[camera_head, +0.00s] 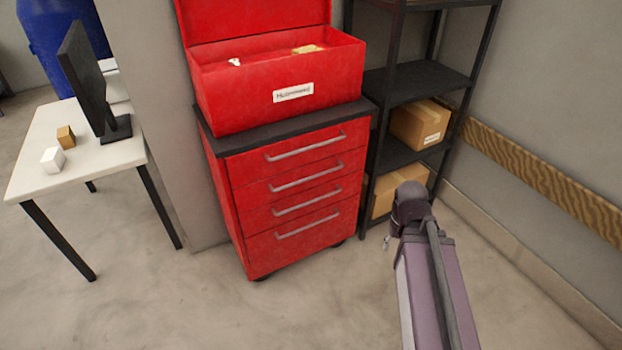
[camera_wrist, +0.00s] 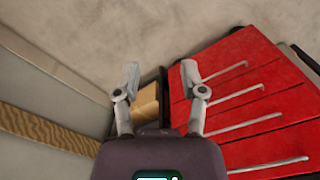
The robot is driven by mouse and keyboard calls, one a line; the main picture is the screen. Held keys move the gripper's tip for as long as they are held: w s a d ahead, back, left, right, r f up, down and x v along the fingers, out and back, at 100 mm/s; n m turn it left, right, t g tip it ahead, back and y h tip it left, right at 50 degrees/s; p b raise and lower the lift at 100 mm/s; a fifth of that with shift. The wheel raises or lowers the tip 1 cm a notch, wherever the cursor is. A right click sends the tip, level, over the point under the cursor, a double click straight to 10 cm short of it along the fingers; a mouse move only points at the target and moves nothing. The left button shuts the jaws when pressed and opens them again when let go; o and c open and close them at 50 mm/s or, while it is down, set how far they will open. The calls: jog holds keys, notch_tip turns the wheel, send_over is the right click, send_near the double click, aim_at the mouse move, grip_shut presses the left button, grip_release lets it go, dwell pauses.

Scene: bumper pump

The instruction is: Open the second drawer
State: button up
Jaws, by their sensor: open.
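The red drawer cabinet (camera_head: 240,225) stands upright in the head view, with several drawers stacked in its front, all shut. The second drawer from the top has a grey bar handle (camera_head: 306,177). The wrist view sees the cabinet at the right, turned roughly upside down, with the second drawer's handle (camera_wrist: 244,124) below the middle. My gripper (camera_wrist: 161,75) is open and empty, its two fingers spread apart. It is beside the cabinet, touching no handle. In the head view my arm reaches in at the lower right, and the fingers are mostly hidden.
A red open box (camera_head: 280,108) with a label sits on the cabinet's dark top. A black shelf rack (camera_head: 420,80) with cardboard boxes (camera_head: 420,124) stands right of it. A white table (camera_head: 90,165) with a monitor (camera_head: 85,75) is at the left. The floor before the cabinet is clear.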

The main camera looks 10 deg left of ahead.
jog(key=m+t+y+b, duration=0.85)
jog(key=y+b, duration=0.45)
jog(key=b, duration=1.5)
send_near(311, 177)
jog(key=d, duration=0.1)
jog(key=s+d, duration=0.1)
jog(key=d+n, duration=0.1)
jog(key=shift+s+f, duration=0.1)
jog(key=shift+s, duration=0.2)
jog(key=shift+w+a, duration=0.1)
jog(key=shift+a, duration=0.05)
jog(key=b+x, duration=0.2)
jog(key=x, duration=1.1)
jog(key=shift+w+a+b, duration=0.15)
jog(key=shift+w+b, duration=0.05)
jog(key=shift+b, duration=0.15)
